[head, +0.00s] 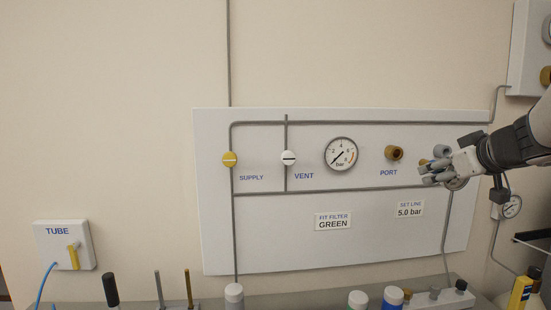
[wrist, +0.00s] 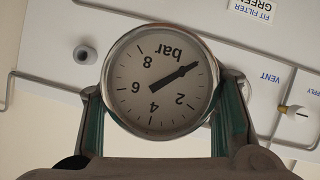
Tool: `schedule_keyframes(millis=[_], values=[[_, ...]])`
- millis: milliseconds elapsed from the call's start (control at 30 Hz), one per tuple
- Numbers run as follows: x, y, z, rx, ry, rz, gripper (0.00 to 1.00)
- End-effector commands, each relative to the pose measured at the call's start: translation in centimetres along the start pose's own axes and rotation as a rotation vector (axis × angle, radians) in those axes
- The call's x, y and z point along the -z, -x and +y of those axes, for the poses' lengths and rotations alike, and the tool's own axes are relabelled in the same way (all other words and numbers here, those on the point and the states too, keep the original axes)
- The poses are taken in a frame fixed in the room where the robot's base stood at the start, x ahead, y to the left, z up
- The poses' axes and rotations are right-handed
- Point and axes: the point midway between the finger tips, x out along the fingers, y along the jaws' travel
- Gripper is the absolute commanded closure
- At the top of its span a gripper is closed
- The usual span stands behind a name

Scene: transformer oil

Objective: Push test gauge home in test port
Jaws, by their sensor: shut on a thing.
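The test gauge, a round white dial marked 2 to 8 bar, is held between my fingers in the wrist view (wrist: 155,85), its face toward the camera and upside down there. My gripper (head: 440,172) is shut on it, in front of the panel's right part. In the head view my fingers largely hide the gauge. The test port, a brass fitting (head: 394,153) above the PORT label, stands left of my gripper and apart from it. In the wrist view the brass port is not visible; the gauge covers much of the panel behind.
The white panel (head: 275,245) carries a fixed gauge (head: 341,154), a yellow supply valve (head: 230,159) and a white vent valve (head: 289,157). A grey fitting (wrist: 85,54) shows beside the held gauge. Bottles (head: 392,298) stand below the panel. A small gauge (head: 511,206) hangs at right.

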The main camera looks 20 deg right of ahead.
Motion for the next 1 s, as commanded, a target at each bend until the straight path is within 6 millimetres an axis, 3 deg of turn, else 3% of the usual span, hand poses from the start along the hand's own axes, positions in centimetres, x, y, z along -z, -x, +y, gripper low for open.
schedule_keyframes(millis=[367,1000], values=[[0.1,-0.3,-0.1,0.002,0.001,0.003,0.85],[2.7,-5.5,0.0,0.002,0.000,0.002,0.85]])
